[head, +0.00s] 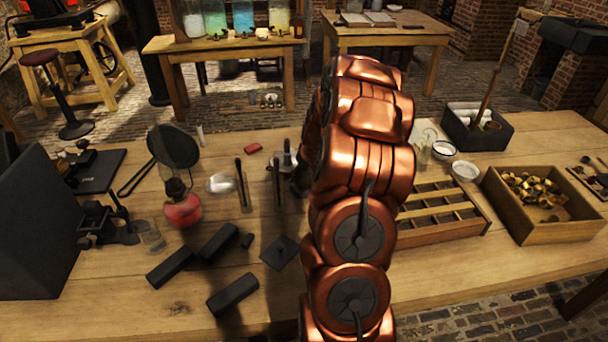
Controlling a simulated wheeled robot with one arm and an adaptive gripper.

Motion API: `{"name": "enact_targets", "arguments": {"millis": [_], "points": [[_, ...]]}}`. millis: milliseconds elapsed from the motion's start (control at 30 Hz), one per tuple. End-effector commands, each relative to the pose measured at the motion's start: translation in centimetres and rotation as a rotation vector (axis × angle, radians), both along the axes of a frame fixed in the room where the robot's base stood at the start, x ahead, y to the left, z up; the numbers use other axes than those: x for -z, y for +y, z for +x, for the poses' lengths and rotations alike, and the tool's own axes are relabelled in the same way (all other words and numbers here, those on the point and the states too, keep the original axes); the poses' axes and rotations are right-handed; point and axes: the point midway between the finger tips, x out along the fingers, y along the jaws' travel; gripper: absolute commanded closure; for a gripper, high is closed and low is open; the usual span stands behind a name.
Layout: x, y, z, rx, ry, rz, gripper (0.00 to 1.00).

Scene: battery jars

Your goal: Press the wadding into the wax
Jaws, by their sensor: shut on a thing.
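My copper arm rises through the middle of the head view and hides the part of the bench behind it. I cannot make out my gripper or anything in it; the arm covers that area. I cannot pick out the wadding or the wax with certainty. Two small white bowls, one upper (443,150) and one lower (465,171), stand just right of the arm. Their contents are too small to tell. A clear glass vessel (425,151) stands beside the upper bowl, partly behind the arm.
A divided wooden tray (432,232) and a wooden box (552,232) of brass pieces lie right. A dark box (477,139) holds white rolls. Left are black blocks (232,294), a red-filled glass lamp (182,207) and upright dark rods (241,184).

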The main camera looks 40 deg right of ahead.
Motion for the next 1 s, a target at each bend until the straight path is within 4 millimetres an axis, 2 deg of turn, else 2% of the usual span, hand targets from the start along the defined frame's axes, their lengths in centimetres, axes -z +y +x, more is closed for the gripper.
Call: {"name": "enact_targets", "arguments": {"millis": [467, 1000], "points": [[0.1, 0.1, -0.1, -0.001, 0.005, 0.004, 0.79], [-3.3, 0.1, 0.0, -0.001, 0.001, 0.001, 0.79]]}}
